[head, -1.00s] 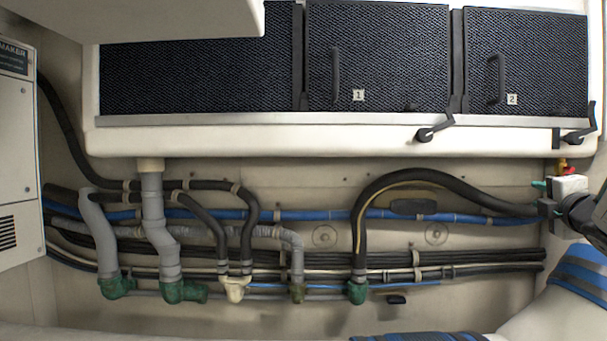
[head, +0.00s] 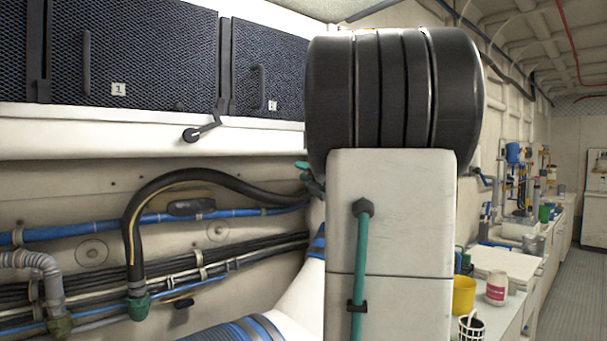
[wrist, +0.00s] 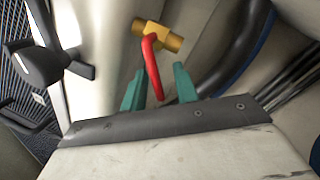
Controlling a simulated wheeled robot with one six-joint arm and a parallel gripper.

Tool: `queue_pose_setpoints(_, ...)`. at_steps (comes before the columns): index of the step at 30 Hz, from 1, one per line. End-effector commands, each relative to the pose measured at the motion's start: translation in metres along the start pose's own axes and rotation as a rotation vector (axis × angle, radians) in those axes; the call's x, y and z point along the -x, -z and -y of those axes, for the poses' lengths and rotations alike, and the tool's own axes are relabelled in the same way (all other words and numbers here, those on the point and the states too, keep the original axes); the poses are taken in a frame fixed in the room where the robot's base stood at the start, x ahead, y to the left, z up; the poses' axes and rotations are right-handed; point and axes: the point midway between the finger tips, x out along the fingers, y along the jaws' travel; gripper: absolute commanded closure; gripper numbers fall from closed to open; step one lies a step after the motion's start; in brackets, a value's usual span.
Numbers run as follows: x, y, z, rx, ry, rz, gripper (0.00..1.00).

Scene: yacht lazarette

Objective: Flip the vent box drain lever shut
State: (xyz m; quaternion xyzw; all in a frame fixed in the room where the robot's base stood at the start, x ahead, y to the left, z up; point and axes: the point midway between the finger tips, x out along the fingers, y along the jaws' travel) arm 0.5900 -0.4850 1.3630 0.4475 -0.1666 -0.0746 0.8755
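The vent box (head: 150,142) is a long white box with dark mesh panels on the wall in the head view. In the wrist view, a brass valve (wrist: 172,41) carries a red lever (wrist: 152,66), which I take for the drain lever. The lever points from the valve towards my gripper (wrist: 158,88). My gripper is open, with its two teal fingers apart; the lever's end shows between them in the picture. I cannot tell whether either finger touches it. In the head view, my arm hides the valve and lever.
A black latch handle (head: 200,131) hangs on the box's lower edge; a black latch (wrist: 45,65) shows near my gripper in the wrist view. A thick black hose (head: 175,180) and blue pipe run below the box. A bench with a yellow cup (head: 463,296) stands right; aisle floor (head: 585,290) looks clear.

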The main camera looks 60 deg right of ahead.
Motion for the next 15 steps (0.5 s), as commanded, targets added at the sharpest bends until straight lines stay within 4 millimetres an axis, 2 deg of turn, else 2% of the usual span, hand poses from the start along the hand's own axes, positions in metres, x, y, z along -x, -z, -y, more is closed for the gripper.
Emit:
queue_pose_setpoints(8, -0.0028, -0.0003, 0.0000, 0.000, 0.000, 0.001, 0.70)
queue_pose_setpoints(12, -0.0027, -0.0003, 0.0001, 0.000, 0.000, 0.001, 1.00)
queue_pose_setpoints(15, -0.0026, -0.0003, 0.0001, 0.000, 0.001, 0.001, 1.00)
